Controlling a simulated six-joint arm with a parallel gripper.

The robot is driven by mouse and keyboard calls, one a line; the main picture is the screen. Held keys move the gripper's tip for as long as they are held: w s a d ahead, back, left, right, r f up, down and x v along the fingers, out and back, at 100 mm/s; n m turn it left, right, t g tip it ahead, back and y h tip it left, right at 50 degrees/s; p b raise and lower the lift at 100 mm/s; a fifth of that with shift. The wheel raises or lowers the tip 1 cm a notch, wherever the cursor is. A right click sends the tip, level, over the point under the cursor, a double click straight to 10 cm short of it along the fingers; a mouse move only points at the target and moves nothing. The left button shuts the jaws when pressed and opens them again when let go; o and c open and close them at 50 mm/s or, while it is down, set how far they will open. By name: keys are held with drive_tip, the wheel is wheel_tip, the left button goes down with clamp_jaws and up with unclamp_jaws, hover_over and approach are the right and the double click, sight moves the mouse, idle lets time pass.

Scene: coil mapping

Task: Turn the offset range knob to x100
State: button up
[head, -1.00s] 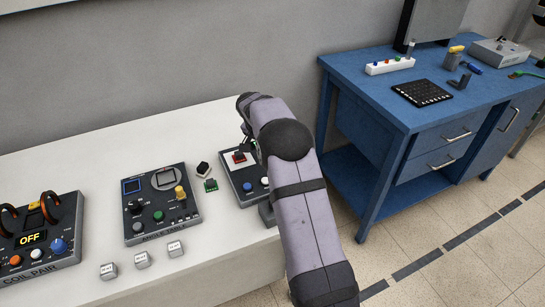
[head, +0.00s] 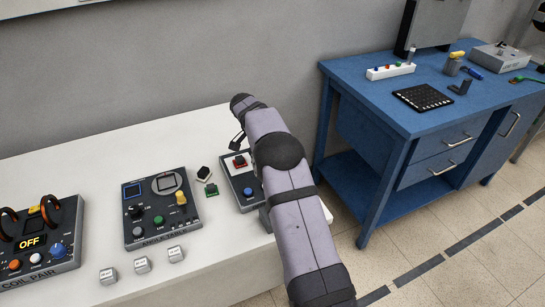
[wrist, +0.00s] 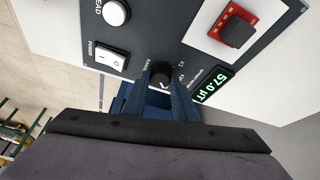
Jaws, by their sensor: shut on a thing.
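The offset range knob (wrist: 160,77) is a small black round knob with a light pointer mark, near the edge of a dark panel (wrist: 135,28) in the wrist view. My gripper (wrist: 163,82) has its two blue-grey fingers on either side of the knob and is shut on it. Range marks, including an X1, are printed beside the knob; the others are too small to read surely. In the head view my arm hides the knob and the fingers; part of the same panel (head: 233,177) shows.
The panel also carries a power rocker switch (wrist: 106,56), a white button (wrist: 115,12) and a red socket (wrist: 234,30) with a dark block. Left on the white bench (head: 100,150) are another instrument (head: 160,207) and the coil pair unit (head: 38,240). A blue workbench (head: 385,115) stands right.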

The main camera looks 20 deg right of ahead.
drive_tip(key=o, duration=1)
drive_tip(key=shift+o, duration=0.2)
drive_tip(key=b+v, duration=0.1)
drive_tip(key=v, duration=0.6)
drive_tip(key=shift+r, duration=0.15)
drive_tip(key=shift+a, duration=0.1)
drive_tip(key=s+a+n+y+p, duration=0.1)
drive_tip(key=s+a+n, duration=0.3)
drive_tip(key=s, duration=0.7)
drive_tip(key=s+a+n+y+p, duration=0.2)
drive_tip(key=s+n, duration=0.4)
drive_tip(key=s, duration=0.6)
drive_tip(key=s+a+n+g+y+p, duration=0.1)
drive_tip(key=s+a+n+p, duration=0.2)
drive_tip(key=s, duration=0.9)
drive_tip(key=a+n, duration=0.2)
drive_tip(key=a, duration=0.2)
drive_tip(key=shift+f, duration=0.3)
